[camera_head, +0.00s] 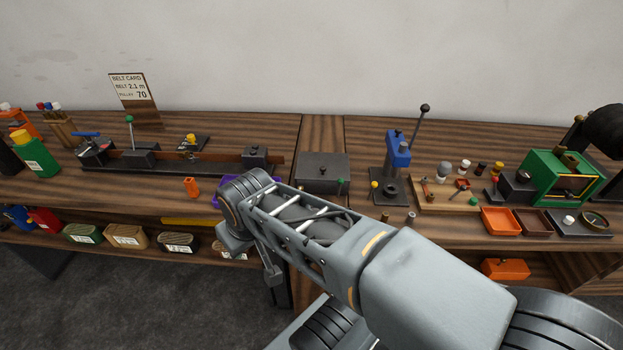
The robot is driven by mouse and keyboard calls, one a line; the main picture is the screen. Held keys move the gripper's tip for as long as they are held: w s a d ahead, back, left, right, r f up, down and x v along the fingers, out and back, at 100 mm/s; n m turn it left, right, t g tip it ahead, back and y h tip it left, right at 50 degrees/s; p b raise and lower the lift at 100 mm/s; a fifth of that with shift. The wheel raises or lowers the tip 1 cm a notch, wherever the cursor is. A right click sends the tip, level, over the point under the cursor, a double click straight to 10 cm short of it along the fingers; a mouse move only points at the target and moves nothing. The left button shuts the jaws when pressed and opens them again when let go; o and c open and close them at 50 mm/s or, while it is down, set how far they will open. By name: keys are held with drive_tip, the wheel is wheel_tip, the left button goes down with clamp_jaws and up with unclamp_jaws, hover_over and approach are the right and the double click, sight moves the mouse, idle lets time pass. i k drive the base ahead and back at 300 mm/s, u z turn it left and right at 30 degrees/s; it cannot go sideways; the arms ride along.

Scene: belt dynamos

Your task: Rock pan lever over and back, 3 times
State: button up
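I cannot tell for sure which part is the pan lever. A short green-tipped lever (341,184) stands at the front right of a dark lidded box (322,168) in the middle of the bench. Other levers show: a tall black-knobbed lever (419,126) leaning right on a blue press (397,152), and an upright green-knobbed lever (130,132) on a dark rail at the left. My gripper (270,270) hangs in front of the bench's front edge, left of and below the box. It is partly hidden by my arm, and its fingers do not show clearly.
A belt card (131,88) stands at the back left. A purple item (229,190) is partly hidden behind my wrist. Orange tray (501,221), green machine (560,177) and small parts crowd the right. Bottles stand at the left. Bundles fill the lower shelf. My arm crosses the bench front.

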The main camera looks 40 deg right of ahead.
sight(340, 181)
drive_tip(key=u, duration=1.35)
drive_tip(key=k, duration=1.2)
drive_tip(key=z, duration=1.35)
drive_tip(key=i, duration=0.5)
